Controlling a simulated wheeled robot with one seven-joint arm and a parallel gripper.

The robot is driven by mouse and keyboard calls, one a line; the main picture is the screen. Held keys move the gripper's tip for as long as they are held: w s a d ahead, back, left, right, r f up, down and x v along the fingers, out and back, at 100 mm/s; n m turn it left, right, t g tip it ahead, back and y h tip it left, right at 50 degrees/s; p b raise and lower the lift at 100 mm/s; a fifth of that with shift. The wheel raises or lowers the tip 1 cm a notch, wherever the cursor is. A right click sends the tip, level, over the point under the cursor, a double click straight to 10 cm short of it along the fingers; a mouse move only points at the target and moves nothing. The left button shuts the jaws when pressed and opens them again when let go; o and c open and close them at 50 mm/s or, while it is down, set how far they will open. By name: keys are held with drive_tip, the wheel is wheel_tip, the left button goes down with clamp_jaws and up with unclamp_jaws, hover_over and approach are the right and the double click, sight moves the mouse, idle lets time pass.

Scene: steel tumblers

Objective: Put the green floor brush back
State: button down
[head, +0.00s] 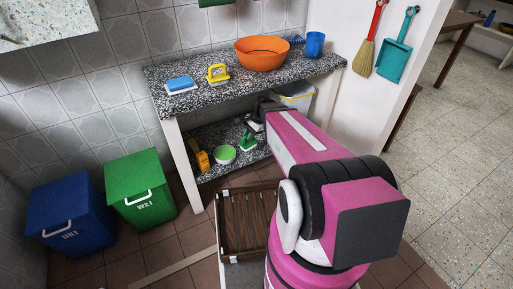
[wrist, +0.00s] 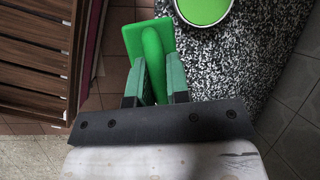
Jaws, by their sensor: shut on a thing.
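The green floor brush (head: 247,141) is at my gripper (head: 252,126), by the lower shelf (head: 238,165) of the speckled stone stand. In the wrist view the brush (wrist: 136,40) shows as a green block with a rounded green handle. The handle is between the two fingers of my gripper (wrist: 154,80), which is shut on it. The brush's underside is hidden, and I cannot tell whether it touches the shelf. Beside it in the wrist view is the speckled shelf (wrist: 230,60) with a green bowl (wrist: 203,8).
A yellow-orange item (head: 203,161) and a white-and-green bowl (head: 223,155) stand on the lower shelf. A brown slatted tray (head: 222,222) is in front. The upper counter (head: 213,92) overhangs the shelf. Blue (head: 67,215) and green (head: 139,185) bins stand left.

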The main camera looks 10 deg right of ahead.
drive_tip(key=shift+w+d+f+m+t, duration=0.2)
drive_tip(key=shift+w+d+f+m, duration=0.25)
drive_tip(key=shift+w+d+f, duration=1.1)
drive_tip(key=shift+w+d+f+m+t, duration=0.2)
drive_tip(key=shift+w+d+f+m, duration=0.3)
drive_tip(key=shift+w+f, duration=1.95)
drive_tip(key=shift+w+d+f+m+t, duration=0.2)
drive_tip(key=shift+w+d+f+m, duration=0.15)
drive_tip(key=shift+w+d+f, duration=1.55)
drive_tip(key=shift+s+a+f, duration=0.35)
drive_tip(key=shift+a+f, duration=0.2)
drive_tip(key=shift+a, duration=0.15)
drive_tip(key=c, duration=1.1)
unclamp_jaws()
drive_tip(key=v, duration=1.2)
